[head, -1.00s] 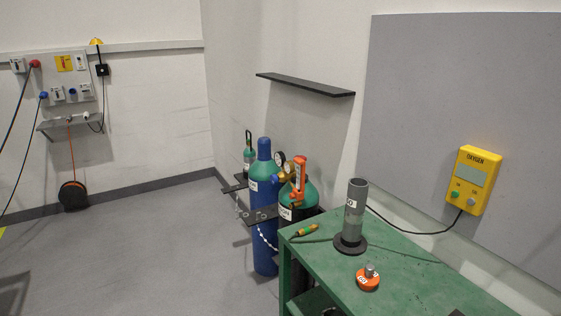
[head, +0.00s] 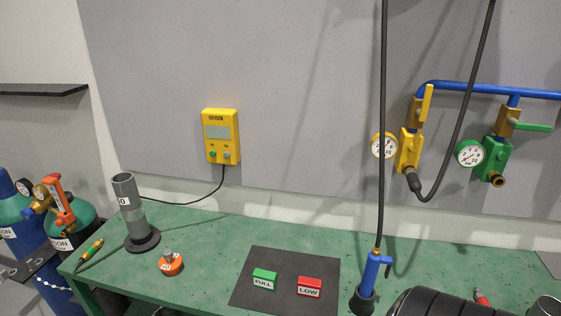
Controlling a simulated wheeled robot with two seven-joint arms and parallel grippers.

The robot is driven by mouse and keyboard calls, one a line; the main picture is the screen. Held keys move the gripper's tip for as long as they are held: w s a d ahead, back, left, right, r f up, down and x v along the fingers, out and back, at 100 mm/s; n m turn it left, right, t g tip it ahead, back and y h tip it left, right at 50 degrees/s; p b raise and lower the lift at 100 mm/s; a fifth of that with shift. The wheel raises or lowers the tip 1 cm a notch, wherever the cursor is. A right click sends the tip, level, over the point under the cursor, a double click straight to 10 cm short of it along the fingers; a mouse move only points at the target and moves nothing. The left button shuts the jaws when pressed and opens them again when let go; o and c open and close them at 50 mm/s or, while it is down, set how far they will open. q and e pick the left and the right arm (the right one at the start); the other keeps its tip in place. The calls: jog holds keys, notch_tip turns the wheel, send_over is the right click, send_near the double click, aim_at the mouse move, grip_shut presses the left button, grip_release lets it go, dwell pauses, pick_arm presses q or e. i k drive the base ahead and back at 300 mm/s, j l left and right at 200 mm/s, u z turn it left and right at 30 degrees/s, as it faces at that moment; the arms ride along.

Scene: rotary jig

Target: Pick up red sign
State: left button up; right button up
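The red sign (head: 310,286), a small block with a white face reading "LOW", stands on a dark mat (head: 262,301) on the green table. A similar green sign (head: 264,278) reading "FULL" stands to its left on the same mat. Neither gripper shows in the head view.
The green table (head: 210,232) runs along the grey wall panel. An orange weight (head: 171,263) and a grey tube (head: 128,205) stand left of the mat. A blue torch (head: 370,277) with a hanging black hose stands right of it, near a black cylinder (head: 440,304).

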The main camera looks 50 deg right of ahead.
aim_at(307, 286)
jog(key=z, duration=1.7)
jog(key=l+z, duration=0.25)
